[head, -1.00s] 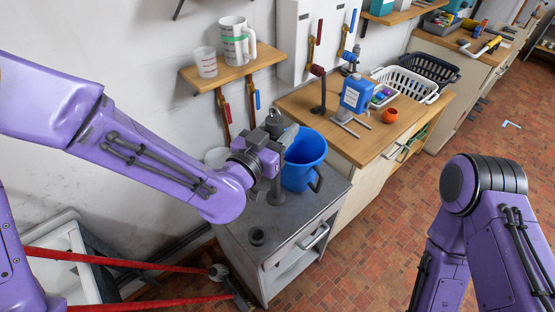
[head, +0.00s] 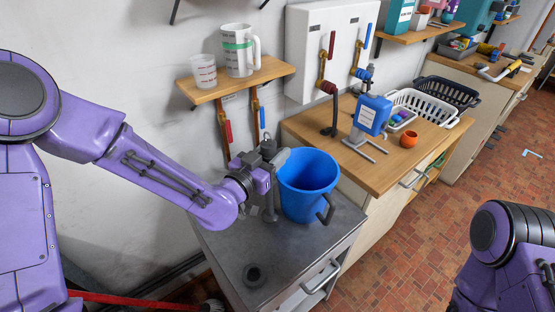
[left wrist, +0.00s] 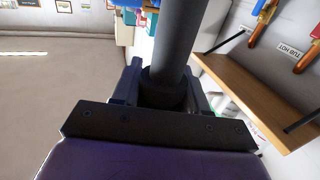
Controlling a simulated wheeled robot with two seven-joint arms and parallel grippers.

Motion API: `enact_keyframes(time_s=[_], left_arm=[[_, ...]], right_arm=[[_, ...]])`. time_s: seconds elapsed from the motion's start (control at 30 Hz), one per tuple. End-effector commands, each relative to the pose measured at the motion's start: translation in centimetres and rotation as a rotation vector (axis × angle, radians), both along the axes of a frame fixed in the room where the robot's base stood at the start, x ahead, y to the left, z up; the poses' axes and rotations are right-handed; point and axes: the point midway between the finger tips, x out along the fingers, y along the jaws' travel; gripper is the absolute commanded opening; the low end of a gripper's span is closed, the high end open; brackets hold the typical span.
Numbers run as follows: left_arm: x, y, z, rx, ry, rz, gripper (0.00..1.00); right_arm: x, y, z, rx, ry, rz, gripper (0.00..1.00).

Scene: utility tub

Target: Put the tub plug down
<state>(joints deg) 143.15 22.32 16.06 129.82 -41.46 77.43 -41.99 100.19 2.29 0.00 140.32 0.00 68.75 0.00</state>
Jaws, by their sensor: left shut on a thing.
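My left gripper (head: 268,184) is shut on a dark grey, post-like thing (head: 270,211), which I take to be the tub plug. Its lower part hangs upright below the fingers, over the grey cabinet top and just left of the blue bucket. I cannot tell whether its lower end touches the surface. In the left wrist view its thick dark shaft (left wrist: 180,45) runs out from between the fingers, with a wider collar near them. My right arm shows at the lower right, but its gripper is out of view.
The blue bucket (head: 308,184) stands close right of the gripper. A wooden shelf (head: 235,82) with jugs hangs above.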

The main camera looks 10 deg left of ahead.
Motion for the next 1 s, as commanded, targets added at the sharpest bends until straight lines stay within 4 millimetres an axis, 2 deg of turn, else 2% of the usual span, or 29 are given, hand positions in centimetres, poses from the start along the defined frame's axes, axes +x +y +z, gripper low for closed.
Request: enact_keyframes(time_s=[0.13, 0.3, 0.33, 0.4, 0.67, 0.77, 0.8, 1.0], left_arm=[[-0.1, 0.1, 0.0, 0.004, 0.006, 0.002, 0.00], [-0.1, 0.1, -0.6, 0.004, 0.005, 0.002, 0.00], [-0.1, 0.1, -0.5, 0.003, 0.006, 0.002, 0.49], [-0.1, 0.1, -0.4, 0.003, 0.006, 0.002, 0.68], [-0.1, 0.1, -0.3, 0.003, 0.005, 0.002, 0.68], [-0.1, 0.1, 0.5, 0.002, 0.006, 0.002, 0.68], [-0.6, 0.3, -0.1, 0.003, 0.006, 0.002, 0.68], [-4.2, 1.7, -0.2, 0.003, 0.004, 0.003, 0.68]], right_arm=[[0.0, 0.0, 0.3, -0.001, -0.001, 0.000, 0.43], [0.0, 0.0, -0.3, 0.000, 0.000, 0.000, 0.43], [0.0, 0.0, -0.2, 0.000, 0.000, 0.000, 0.43], [0.0, 0.0, -0.1, 0.000, 0.000, 0.000, 0.43], [0.0, 0.0, -0.1, -0.001, -0.001, 0.000, 0.43], [0.0, 0.0, 0.7, 0.000, 0.000, 0.000, 0.43], [0.0, 0.0, 0.0, -0.001, -0.001, 0.000, 0.43], [0.0, 0.0, -1.3, 0.000, 0.000, 0.000, 0.43]])
